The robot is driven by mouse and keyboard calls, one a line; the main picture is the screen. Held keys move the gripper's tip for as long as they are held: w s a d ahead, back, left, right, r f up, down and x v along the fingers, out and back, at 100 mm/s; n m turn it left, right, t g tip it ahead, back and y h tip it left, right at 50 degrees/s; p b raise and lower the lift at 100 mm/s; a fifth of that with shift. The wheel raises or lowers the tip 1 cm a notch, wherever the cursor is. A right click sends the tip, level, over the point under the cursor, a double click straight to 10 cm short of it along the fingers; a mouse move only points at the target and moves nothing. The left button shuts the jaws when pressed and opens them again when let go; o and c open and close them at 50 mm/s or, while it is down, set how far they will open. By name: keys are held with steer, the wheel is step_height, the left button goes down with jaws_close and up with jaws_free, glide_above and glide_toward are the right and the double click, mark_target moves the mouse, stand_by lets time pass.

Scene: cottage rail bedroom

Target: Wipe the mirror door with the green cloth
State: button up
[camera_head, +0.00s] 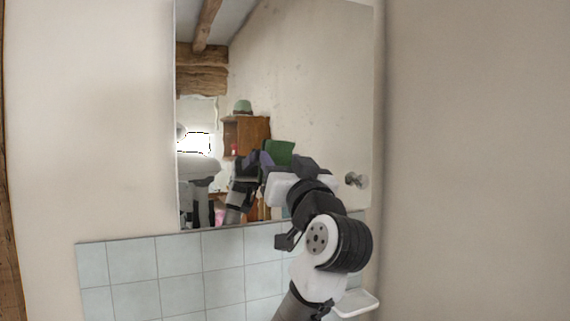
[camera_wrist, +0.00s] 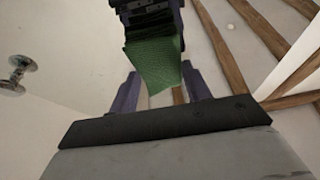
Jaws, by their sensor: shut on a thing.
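The mirror door (camera_head: 315,100) hangs upright on the wall above the tiles, with a round metal knob (camera_head: 355,180) at its lower right. Faint dark specks show on its upper part. My gripper (camera_head: 283,166) is raised in front of its lower middle. The green cloth (camera_head: 279,150) shows at the fingertips. In the wrist view my gripper (camera_wrist: 160,84) is shut on the green cloth (camera_wrist: 155,80), which spreads beyond the purple fingers. The gripper's reflection meets the cloth there. Whether the cloth touches the glass, I cannot tell for sure.
A white soap shelf (camera_head: 355,302) juts from the wall below the door at right. Pale tiles (camera_head: 180,275) run under the mirror. A bare side wall (camera_head: 480,160) stands close on the right. The shelf unit, hat, window and beams appear as reflections. The upper mirror is unobstructed.

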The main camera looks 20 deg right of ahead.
steer(key=shift+w, duration=0.35)
steer(key=shift+d, duration=0.1)
